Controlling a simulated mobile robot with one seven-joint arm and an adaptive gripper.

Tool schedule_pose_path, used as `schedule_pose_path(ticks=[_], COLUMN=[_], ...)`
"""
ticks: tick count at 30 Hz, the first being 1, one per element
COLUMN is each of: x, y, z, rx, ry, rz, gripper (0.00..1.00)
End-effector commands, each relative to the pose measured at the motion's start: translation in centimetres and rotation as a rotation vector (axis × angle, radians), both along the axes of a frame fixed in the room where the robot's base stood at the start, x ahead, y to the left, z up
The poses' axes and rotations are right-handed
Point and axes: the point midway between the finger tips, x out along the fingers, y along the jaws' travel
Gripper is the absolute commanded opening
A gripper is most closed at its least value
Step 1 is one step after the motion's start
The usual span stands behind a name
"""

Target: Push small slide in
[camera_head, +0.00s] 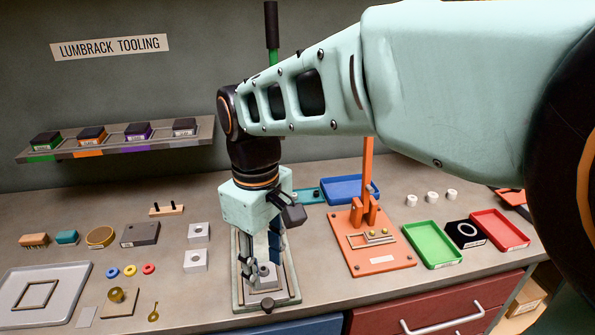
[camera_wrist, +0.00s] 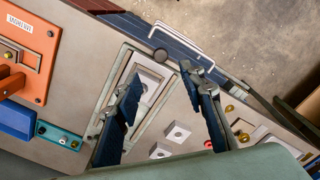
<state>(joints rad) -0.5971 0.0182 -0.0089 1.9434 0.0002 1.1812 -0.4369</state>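The small slide (camera_wrist: 152,78) is a pale grey plate with a round feature on it, set in a framed, tray-like base (camera_wrist: 113,92) in the wrist view. A round black knob (camera_wrist: 160,55) sits at its front end, near the bench's front edge. In the head view the knob (camera_head: 267,305) shows at the front of the base (camera_head: 292,292). My gripper (camera_wrist: 161,76) is open and points down over the base, its two dark blue fingers spread either side of the slide. In the head view my gripper (camera_head: 261,266) partly hides the slide. I cannot tell whether the fingers touch it.
An orange press (camera_head: 378,265) stands to the right, with green (camera_head: 433,262) and red trays (camera_head: 500,241) beyond. Two pale square blocks (camera_head: 195,260) lie just left. A grey tray (camera_head: 65,310) is at far left. Drawers with a handle (camera_head: 440,322) lie below the front edge.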

Motion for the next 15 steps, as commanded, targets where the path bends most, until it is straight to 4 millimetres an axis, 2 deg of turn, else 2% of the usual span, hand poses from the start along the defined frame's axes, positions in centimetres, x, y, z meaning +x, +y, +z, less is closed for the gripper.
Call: schedule_pose_path(ticks=[15], x=[-0.1], y=[0.0], z=[-8.8], rx=[-0.001], ry=[0.002], rz=[-0.003], gripper=[0.37])
